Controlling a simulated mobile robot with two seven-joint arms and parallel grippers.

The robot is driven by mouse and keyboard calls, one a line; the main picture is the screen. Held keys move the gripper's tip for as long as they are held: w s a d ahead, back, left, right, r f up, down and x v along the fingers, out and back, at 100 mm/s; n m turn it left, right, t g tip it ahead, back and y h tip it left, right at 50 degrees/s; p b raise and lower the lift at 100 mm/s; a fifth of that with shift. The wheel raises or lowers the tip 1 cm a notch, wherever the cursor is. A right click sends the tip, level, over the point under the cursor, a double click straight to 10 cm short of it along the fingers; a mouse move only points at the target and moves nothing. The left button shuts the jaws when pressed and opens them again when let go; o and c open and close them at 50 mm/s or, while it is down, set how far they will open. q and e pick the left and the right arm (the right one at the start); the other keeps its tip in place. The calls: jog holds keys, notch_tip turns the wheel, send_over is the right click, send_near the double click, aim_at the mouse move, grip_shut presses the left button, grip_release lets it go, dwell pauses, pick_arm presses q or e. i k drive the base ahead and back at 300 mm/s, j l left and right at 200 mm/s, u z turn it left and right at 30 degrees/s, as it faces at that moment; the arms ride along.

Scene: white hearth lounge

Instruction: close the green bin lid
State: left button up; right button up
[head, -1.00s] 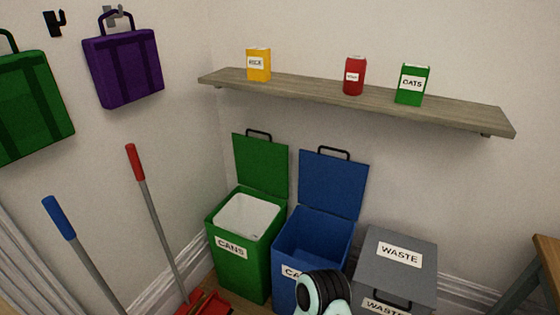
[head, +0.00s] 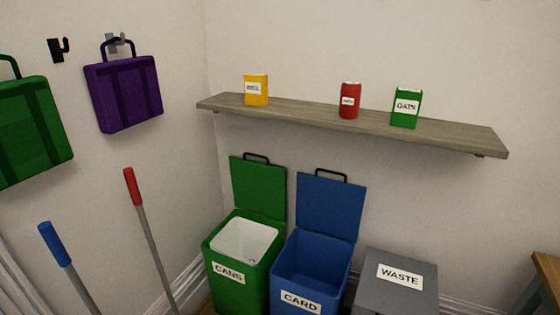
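The green bin (head: 236,285) stands near the corner and bears a white label reading CANS. Its green lid (head: 258,188) is open, standing upright at the back with a black handle (head: 257,156) on its top edge. A white liner or content (head: 244,240) shows inside the bin. Neither of my grippers is in the head view.
A blue bin (head: 301,296) labelled CARD, its blue lid (head: 331,206) also open, stands right beside the green bin. A grey WASTE bin (head: 398,280) is shut. A shelf (head: 300,117) hangs above. Two long handles (head: 150,240) (head: 70,265) stand at left.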

aim_at(259, 188)
jog(key=i+l+z, duration=0.1)
jog(key=i, duration=1.1)
